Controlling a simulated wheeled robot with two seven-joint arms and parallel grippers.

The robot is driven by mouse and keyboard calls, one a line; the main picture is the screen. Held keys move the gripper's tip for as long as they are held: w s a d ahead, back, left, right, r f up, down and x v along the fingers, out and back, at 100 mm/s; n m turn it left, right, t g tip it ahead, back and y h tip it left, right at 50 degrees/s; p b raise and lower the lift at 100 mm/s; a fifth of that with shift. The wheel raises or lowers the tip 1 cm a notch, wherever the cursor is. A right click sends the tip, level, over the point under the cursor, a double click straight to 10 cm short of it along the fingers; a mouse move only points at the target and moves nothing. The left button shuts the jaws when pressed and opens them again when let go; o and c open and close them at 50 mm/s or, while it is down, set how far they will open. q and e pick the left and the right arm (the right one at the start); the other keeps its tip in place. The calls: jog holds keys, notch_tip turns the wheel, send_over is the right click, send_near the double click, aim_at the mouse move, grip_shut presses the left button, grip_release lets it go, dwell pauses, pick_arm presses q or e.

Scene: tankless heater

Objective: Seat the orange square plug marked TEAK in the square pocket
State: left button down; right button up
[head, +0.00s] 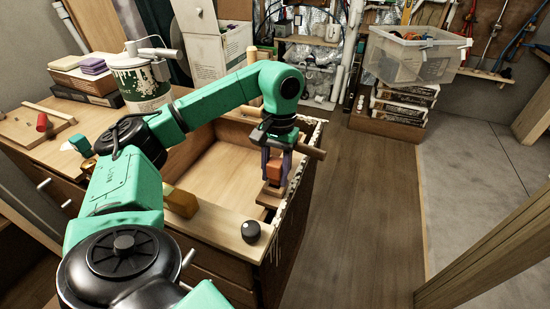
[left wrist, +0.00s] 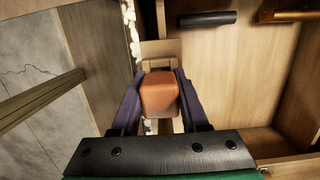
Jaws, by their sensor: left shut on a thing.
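My left gripper (head: 276,168) is shut on the orange plug (head: 274,172), above the right side of the open wooden box on the bench. In the left wrist view the orange plug (left wrist: 160,95) sits between the two dark purple fingers of the gripper (left wrist: 160,100). No marking is legible on it. A light wooden fixture (head: 269,200) lies below the plug, and a wooden piece (left wrist: 160,49) shows beyond it in the wrist view. I cannot make out the square pocket, nor whether the plug touches the wood. My right gripper is not in view.
The box floor (head: 205,175) is largely bare. A paint can (head: 145,82) stands at the back left. Open floor (head: 370,210) lies to the right.

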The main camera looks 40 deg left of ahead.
pick_arm(q)
jog(key=shift+f+b, duration=0.45)
jog(key=shift+f, duration=0.15)
dwell(0.3)
dwell(0.4)
jog(key=shift+c, duration=1.7)
grip_release()
jog(key=shift+r, duration=0.1)
jog(key=shift+w+r, duration=0.1)
jog(key=shift+r, duration=0.2)
jog(key=r+p, duration=0.3)
jog(key=r, duration=0.1)
jog(key=w+r+p, duration=0.1)
jog(key=r+p, duration=0.2)
jog(key=r, duration=0.2)
jog(key=r+p, duration=0.3)
jog(key=r, duration=0.1)
jog(key=shift+w+a+r, duration=0.35)
jog(key=shift+w, duration=0.05)
